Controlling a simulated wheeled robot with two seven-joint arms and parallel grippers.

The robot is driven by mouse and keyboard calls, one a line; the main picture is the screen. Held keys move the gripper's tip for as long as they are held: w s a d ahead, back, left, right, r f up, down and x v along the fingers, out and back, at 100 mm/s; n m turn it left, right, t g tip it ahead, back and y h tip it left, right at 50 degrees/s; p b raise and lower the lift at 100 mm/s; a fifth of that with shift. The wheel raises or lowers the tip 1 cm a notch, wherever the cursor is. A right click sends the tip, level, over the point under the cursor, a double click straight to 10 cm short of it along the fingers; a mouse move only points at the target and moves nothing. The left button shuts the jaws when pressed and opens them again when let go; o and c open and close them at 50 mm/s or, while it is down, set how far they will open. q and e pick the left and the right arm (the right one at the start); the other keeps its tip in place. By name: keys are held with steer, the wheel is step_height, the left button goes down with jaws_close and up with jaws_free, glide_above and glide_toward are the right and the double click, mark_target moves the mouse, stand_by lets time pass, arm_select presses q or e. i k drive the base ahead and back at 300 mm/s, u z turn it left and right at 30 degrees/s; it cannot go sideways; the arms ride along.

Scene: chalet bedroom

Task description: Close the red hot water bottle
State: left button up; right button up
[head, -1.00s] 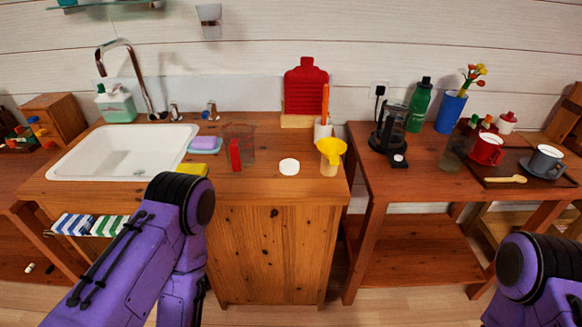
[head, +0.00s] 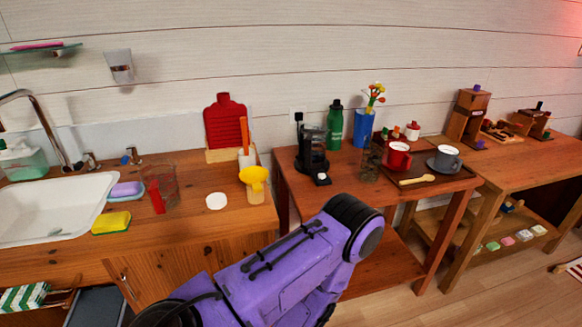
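The red hot water bottle (head: 226,124) stands upright at the back of the wooden sink counter, against the wall, in a low wooden holder (head: 218,156). Its short neck is at the top; whether a stopper is in it is too small to tell. A white disc (head: 216,201), perhaps a lid, lies flat on the counter in front. One purple arm of mine crosses the lower middle, in front of the counter. Neither gripper's fingers show in the head view.
A clear jug (head: 160,187) with a red handle, a sponge (head: 111,222) and a white sink (head: 50,210) are to the left. Floor is free at lower right.

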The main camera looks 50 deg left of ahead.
mark_target(221, 119)
steer(key=z, duration=0.3)
steer(key=i, duration=1.3)
steer(key=u, duration=3.15)
